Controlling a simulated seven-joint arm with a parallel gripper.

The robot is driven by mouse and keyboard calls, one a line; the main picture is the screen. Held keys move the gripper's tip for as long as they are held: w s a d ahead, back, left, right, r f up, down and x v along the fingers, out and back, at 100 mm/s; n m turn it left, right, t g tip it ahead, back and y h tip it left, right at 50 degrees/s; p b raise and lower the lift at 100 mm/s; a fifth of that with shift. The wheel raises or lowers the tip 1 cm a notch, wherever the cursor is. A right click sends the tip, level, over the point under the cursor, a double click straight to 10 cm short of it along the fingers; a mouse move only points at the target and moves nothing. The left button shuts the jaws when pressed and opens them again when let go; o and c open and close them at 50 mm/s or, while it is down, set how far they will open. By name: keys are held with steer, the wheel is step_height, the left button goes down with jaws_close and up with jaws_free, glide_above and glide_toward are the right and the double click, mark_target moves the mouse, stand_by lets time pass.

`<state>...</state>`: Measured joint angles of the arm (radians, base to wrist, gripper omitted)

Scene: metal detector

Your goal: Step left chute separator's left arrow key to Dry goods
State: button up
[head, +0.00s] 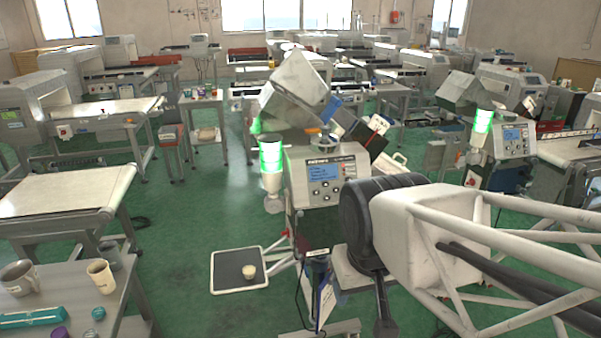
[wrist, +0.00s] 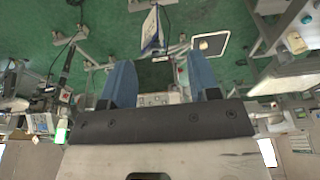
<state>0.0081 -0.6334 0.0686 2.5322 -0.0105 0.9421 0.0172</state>
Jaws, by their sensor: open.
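The left chute separator (head: 297,155) stands mid-floor in the head view, with a tilted grey chute head on top. Its front panel has a blue screen (head: 322,171) with a few lines too small to read. Small keys (head: 327,193) sit under the screen; I cannot tell their labels. The wrist view looks inverted. There my gripper (wrist: 161,80) has two blue fingers, wide apart with nothing held. A pale panel with small marks (wrist: 155,99) shows between them, beyond the fingertips, likely the separator's panel. In the head view my gripper's fingers cannot be made out.
A lit green beacon (head: 271,160) stands left of the panel. A similar separator (head: 512,140) stands at right. A grey table (head: 75,300) with mugs is at lower left. Green floor between is clear.

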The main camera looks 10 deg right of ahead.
jaws_close()
stand_by(1.4)
